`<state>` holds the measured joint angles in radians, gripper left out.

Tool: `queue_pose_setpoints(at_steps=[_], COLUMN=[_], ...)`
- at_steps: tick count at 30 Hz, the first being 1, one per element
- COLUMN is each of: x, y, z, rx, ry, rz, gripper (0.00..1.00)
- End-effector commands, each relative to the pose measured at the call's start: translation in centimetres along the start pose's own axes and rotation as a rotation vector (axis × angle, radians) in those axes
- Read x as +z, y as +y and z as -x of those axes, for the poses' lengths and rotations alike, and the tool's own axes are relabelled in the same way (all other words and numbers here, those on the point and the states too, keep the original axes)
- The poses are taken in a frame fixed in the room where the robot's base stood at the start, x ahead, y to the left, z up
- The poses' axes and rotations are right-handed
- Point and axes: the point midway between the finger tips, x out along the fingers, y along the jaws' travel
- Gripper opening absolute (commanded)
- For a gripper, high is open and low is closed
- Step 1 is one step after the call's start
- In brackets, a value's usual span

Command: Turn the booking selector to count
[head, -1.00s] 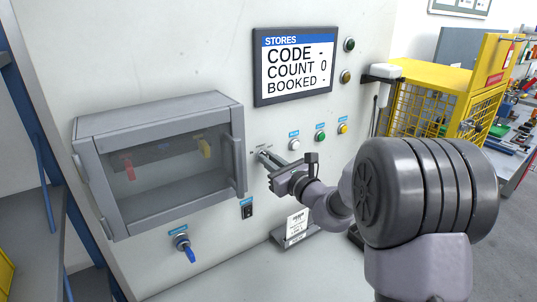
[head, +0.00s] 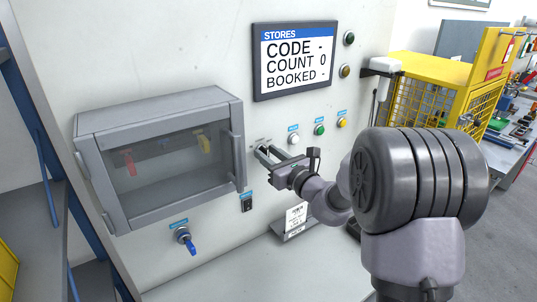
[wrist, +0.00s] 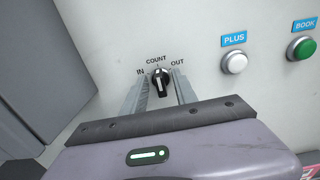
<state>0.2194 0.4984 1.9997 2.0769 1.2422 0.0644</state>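The booking selector (wrist: 160,84) is a small black round knob with a white mark, on the pale panel in the wrist view. The labels IN, COUNT and OUT arc above it. Its handle stands roughly upright in the picture, near COUNT; its exact setting is hard to tell. My gripper (wrist: 161,84) faces the panel, with one grey finger on each side of the knob. The fingers are apart, with narrow gaps beside the knob. In the head view my gripper (head: 268,153) hides most of the selector. The display (head: 295,61) reads CODE -, COUNT 0, BOOKED -.
A grey cabinet with a clear door (head: 165,160) and a handle stands close left of my gripper. White, green and yellow buttons are right of the selector; the white PLUS button (wrist: 234,63) is nearest.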

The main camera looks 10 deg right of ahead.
Motion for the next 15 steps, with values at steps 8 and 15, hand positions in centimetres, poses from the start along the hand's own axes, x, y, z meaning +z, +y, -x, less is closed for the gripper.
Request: queue_pose_setpoints(at_steps=[8,15], x=[0.1,0.2], y=[0.0,-0.2], z=[0.2,4.8], rx=[0.0,-0.004], ry=[-0.001,0.0], rz=[0.001,-0.001], gripper=[0.34,0.34])
